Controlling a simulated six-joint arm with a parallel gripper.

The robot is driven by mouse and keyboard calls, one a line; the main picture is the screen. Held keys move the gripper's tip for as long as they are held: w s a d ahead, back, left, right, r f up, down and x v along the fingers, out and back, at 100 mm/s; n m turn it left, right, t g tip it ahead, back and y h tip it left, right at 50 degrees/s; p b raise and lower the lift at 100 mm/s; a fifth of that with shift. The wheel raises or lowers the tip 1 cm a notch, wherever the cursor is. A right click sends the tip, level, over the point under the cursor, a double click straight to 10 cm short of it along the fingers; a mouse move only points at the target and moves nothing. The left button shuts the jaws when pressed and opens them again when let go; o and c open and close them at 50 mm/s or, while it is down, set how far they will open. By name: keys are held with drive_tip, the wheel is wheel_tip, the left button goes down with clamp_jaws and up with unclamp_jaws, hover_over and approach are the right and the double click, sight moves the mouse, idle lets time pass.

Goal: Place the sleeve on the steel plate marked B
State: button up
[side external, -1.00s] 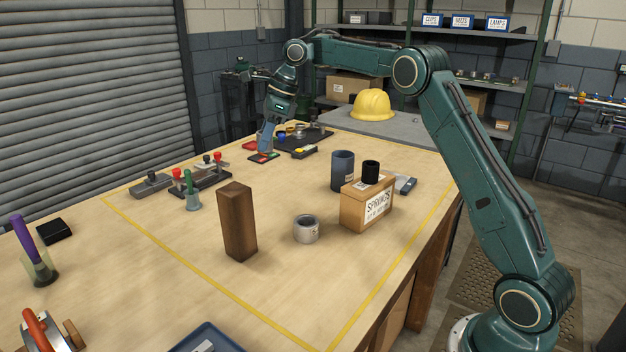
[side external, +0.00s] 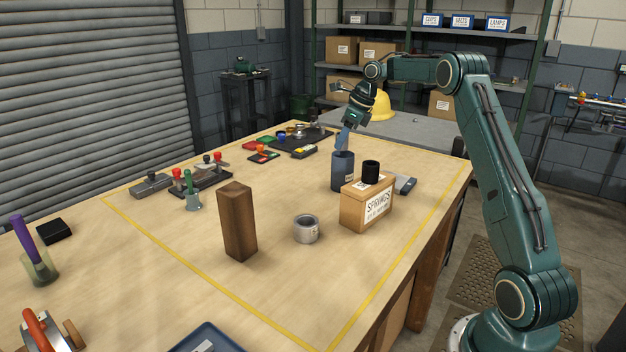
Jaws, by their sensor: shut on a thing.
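A blue-grey hollow cylinder (side external: 343,174), which looks like the sleeve, stands upright on the wooden bench behind the SPRINGS box. My gripper (side external: 343,148) points down at its top from behind and is shut on its upper rim; the finger contact is small and hard to make out. The cylinder rests on the bench or very close to it. I cannot read a letter B on any plate.
The SPRINGS box (side external: 367,206) with a black cylinder (side external: 370,172) on top stands close in front. A grey ring (side external: 306,229) and a tall wooden block (side external: 237,222) stand further left.

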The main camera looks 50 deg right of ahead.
drive_tip(key=s+d+f+m+h, duration=0.1)
drive_tip(key=s+d+f+m, duration=0.25)
drive_tip(key=s+d, duration=0.9)
drive_tip(key=shift+w+d+f, duration=0.2)
drive_tip(key=shift+d+f, duration=0.1)
drive_tip(key=shift+f, duration=1.15)
drive_tip(key=shift+w+d+f, duration=0.25)
drive_tip(key=shift+f, duration=1.25)
drive_tip(key=shift+w+d+f, duration=0.2)
drive_tip(key=shift+d+f, duration=0.1)
drive_tip(key=shift+f, duration=1.15)
drive_tip(key=shift+f, duration=0.15)
drive_tip(key=o, duration=1.1)
drive_tip(key=v, duration=1.2)
drive_tip(key=shift+s+a, duration=0.2)
